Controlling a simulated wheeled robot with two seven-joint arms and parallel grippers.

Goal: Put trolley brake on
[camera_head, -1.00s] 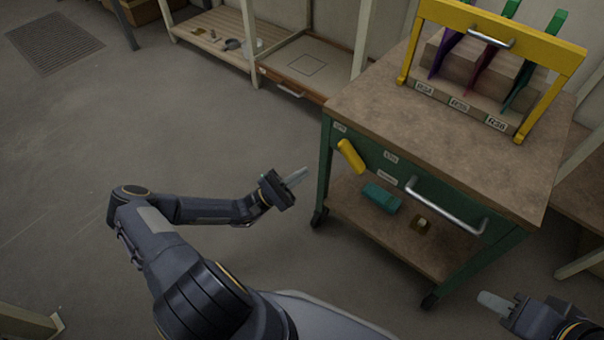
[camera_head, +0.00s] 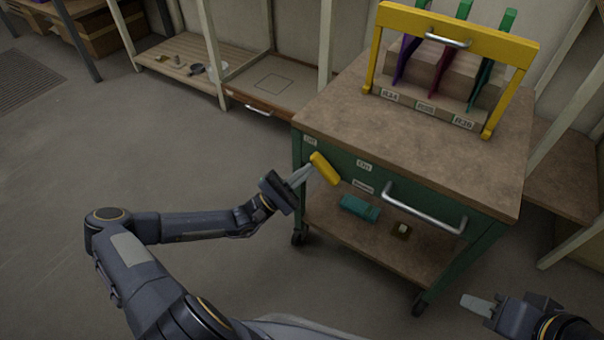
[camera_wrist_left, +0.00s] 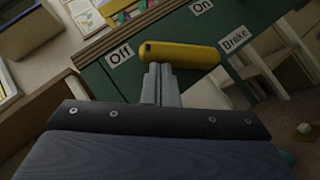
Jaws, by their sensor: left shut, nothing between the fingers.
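The trolley (camera_head: 440,170) is green with a brown top. Its front has a yellow brake lever (camera_head: 325,170), which slants from upper left to lower right below the "Off" label (camera_head: 310,141). The "On" label (camera_head: 363,165) is to the lever's right. My left gripper (camera_head: 303,175) is shut and empty, its fingertips at the lever's left side. In the left wrist view, the fingertips (camera_wrist_left: 160,72) reach the underside of the lever (camera_wrist_left: 185,55) near its "Off" end; contact is likely but hard to confirm. My right gripper (camera_head: 480,304) is low at the right, away from the lever.
A metal drawer handle (camera_head: 425,208) sticks out right of the lever. A yellow-framed rack (camera_head: 455,30) stands on the trolley top. The lower shelf holds a teal box (camera_head: 360,208) and a small brown item (camera_head: 401,231). The floor at left is clear.

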